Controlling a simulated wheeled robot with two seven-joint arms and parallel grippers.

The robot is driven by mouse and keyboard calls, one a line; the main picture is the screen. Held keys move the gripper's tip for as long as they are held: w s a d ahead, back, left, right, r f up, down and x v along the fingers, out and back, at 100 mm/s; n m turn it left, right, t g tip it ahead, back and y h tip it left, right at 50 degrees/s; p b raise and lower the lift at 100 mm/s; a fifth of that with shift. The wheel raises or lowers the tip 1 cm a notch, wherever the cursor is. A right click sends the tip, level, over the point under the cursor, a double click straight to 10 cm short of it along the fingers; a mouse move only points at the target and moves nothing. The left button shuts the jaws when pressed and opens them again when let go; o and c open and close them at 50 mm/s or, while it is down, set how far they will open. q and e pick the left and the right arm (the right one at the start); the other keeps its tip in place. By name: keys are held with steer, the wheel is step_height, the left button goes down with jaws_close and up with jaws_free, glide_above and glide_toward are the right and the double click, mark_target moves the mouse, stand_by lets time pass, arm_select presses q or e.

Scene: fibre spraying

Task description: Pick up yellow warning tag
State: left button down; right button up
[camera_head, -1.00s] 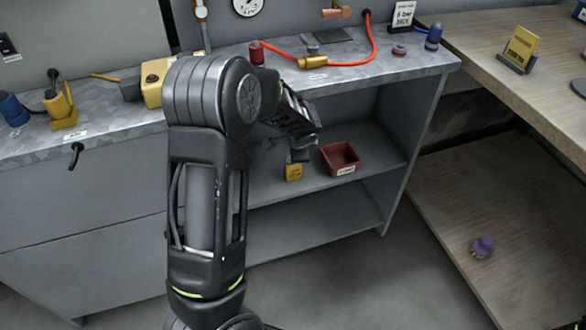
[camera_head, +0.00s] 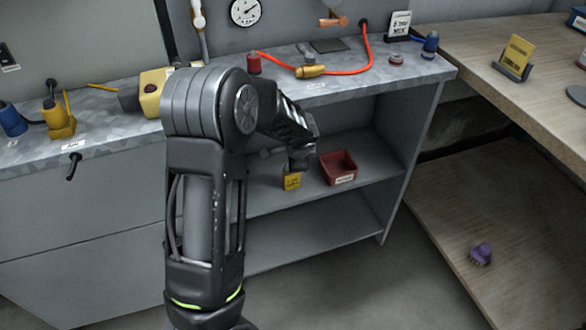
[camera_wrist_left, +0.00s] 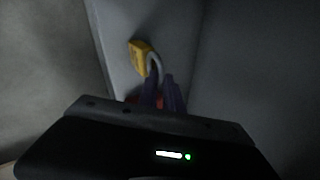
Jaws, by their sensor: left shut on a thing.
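The yellow warning tag (camera_head: 292,181) is at the upper open shelf of the grey workbench, left of a red bin. In the left wrist view the tag (camera_wrist_left: 140,54) is a small yellow block with a grey loop, just beyond my fingers. My left gripper (camera_head: 300,163) reaches into the shelf opening, directly above the tag. In the left wrist view its fingers (camera_wrist_left: 163,92) are close together at the grey loop, shut on the tag by that loop. I cannot tell whether the tag touches the shelf. My right gripper is not in view.
The red bin (camera_head: 338,168) stands close to the right of the tag. The benchtop (camera_head: 330,85) above the shelf holds an orange hose (camera_head: 345,69) and several fittings. A wooden table (camera_head: 460,50) is at the right. The lower shelf (camera_head: 320,225) looks empty.

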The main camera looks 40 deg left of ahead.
arm_select(q)
steer(key=shift+r, duration=0.1)
steer(key=shift+r, duration=0.55)
steer(key=s+d+b, duration=0.3)
steer(key=s+d, duration=0.8)
steer(key=s, duration=0.2)
steer(key=shift+s+d, duration=0.3)
steer(key=shift+d, duration=0.1)
steer(key=shift+r, duration=0.1)
